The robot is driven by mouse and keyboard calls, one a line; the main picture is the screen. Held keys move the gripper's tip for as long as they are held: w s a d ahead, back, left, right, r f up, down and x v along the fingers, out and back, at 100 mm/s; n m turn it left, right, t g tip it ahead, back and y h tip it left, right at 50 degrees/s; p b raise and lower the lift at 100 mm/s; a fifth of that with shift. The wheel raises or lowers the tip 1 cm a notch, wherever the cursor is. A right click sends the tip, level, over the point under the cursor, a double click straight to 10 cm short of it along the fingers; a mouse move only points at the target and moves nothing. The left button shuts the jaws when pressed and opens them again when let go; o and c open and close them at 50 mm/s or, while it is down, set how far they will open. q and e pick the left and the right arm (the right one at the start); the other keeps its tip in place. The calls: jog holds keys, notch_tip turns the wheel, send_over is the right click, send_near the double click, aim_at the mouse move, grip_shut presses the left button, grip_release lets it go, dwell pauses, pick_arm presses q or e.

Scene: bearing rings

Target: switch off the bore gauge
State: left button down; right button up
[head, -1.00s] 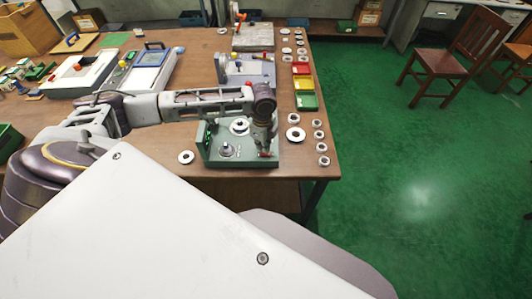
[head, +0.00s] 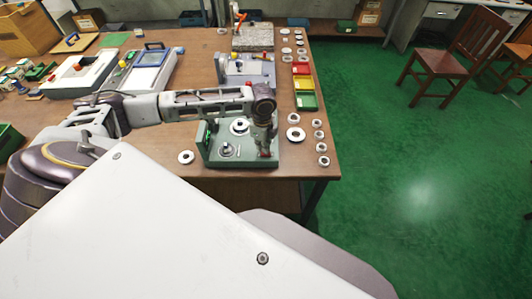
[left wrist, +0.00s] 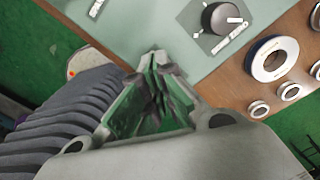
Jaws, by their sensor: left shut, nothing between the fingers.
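The bore gauge (head: 225,163) is a grey-green bench unit near the table's right front corner, with an upright panel (head: 208,137) showing bright green on its left side. A ring (head: 240,126) and a small round fixture (head: 227,149) sit on its base. My left gripper (head: 265,153) is over the right end of the base, pointing down. A small red spot shows at its tip; I cannot tell whether it touches. In the left wrist view, its shut, empty fingers (left wrist: 153,62) are in front of the green base (left wrist: 140,28). My right gripper is out of view.
Loose metal rings (head: 295,134) lie right of the gauge, and another ring (head: 186,157) lies left of it. Red, yellow and green trays (head: 303,86) stand behind along the right edge. A grey device (head: 247,72) stands behind the gauge.

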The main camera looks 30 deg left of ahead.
pick_arm(q)
jog(key=shift+f, duration=1.15)
dwell(1.4)
jog(key=shift+s, duration=0.1)
jog(key=shift+r+p, duration=2.45)
jog(key=shift+p, duration=0.45)
jog(key=shift+r+p, duration=0.45)
jog(key=shift+r, duration=0.6)
